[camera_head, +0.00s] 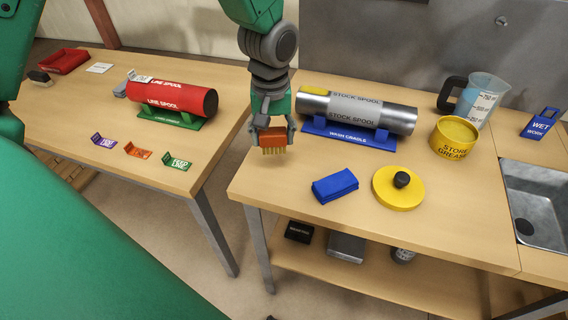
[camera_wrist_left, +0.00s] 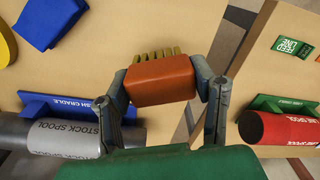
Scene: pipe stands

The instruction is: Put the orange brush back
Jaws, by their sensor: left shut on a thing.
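The orange brush (camera_head: 272,138) has an orange block and tan bristles that point down in the head view. My left gripper (camera_head: 273,132) is shut on its block and holds it over the left edge of the right table. In the left wrist view the brush (camera_wrist_left: 160,80) sits between the two fingers of my left gripper (camera_wrist_left: 162,88). Whether the bristles touch the tabletop cannot be told. My right gripper is not seen; a large green arm part of mine fills the lower left.
The right table (camera_head: 290,180) holds a silver stock spool (camera_head: 370,112) on a blue cradle (camera_head: 345,136), a blue cloth (camera_head: 335,186), a yellow lid (camera_head: 398,192) and a grease tub (camera_head: 454,138). The left table (camera_head: 70,115) holds a red spool (camera_head: 172,97) and small tags. A gap separates the tables.

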